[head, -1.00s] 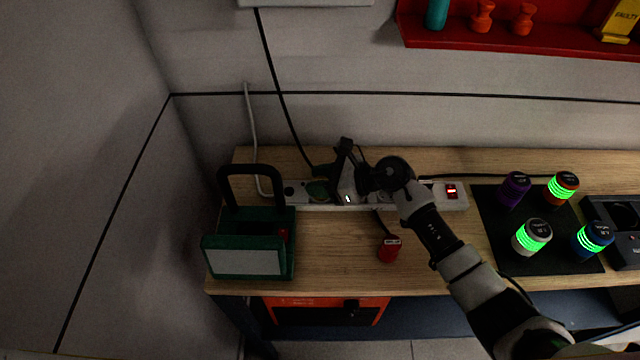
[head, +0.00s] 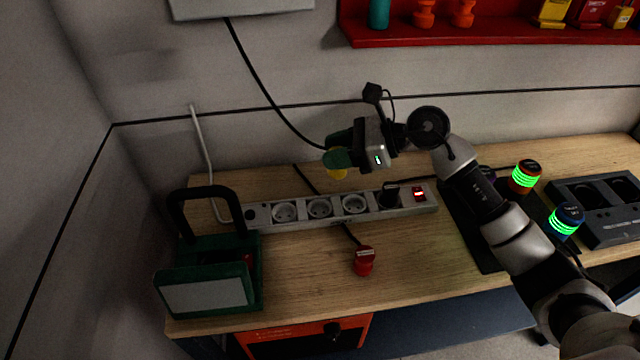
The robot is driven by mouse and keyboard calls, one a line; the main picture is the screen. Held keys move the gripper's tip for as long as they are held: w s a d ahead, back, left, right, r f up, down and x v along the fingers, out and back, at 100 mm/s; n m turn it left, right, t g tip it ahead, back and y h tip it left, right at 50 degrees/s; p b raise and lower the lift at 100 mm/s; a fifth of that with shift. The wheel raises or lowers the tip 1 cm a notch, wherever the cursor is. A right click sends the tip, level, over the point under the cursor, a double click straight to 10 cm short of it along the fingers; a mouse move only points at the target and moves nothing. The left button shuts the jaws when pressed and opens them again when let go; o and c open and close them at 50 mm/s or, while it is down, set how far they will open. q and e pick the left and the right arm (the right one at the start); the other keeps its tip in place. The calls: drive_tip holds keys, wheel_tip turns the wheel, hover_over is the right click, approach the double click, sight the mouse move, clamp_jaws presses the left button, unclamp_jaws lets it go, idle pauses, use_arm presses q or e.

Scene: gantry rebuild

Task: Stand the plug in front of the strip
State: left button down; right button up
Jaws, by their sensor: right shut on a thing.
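The white power strip (head: 300,220) lies along the back of the wooden bench. Three of its round sockets show empty, a black plug (head: 389,195) sits toward its right end, and a red switch (head: 419,194) is lit. My right gripper (head: 338,162) is shut on a plug above the strip, clear of the sockets. A red plug (head: 364,263) stands on the bench in front of the strip. My left gripper is out of view.
A green box with a black handle (head: 252,290) stands at the left. Lit canisters (head: 566,222) and a dark mat are at the right, beside a dark charger-like unit (head: 600,205). The bench is bare between the green box and red plug.

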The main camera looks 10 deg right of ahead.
drive_tip(key=s+d+m+t+h+p, duration=0.15)
drive_tip(key=s+m+t+p, duration=0.35)
drive_tip(key=s, duration=1.7)
drive_tip(key=shift+h, duration=0.45)
drive_tip(key=x, duration=0.4)
drive_tip(key=f+p+x, duration=0.1)
drive_tip(key=x, duration=0.4)
drive_tip(key=s+p+x, duration=0.1)
drive_tip(key=x, duration=0.4)
drive_tip(key=shift+f, duration=0.4)
drive_tip(key=shift+s+f+p, duration=0.1)
drive_tip(key=shift+f+p, duration=0.3)
drive_tip(key=shift+f, duration=1.5)
drive_tip(key=o, duration=0.5)
drive_tip(key=shift+f, duration=0.15)
drive_tip(key=o, duration=0.4)
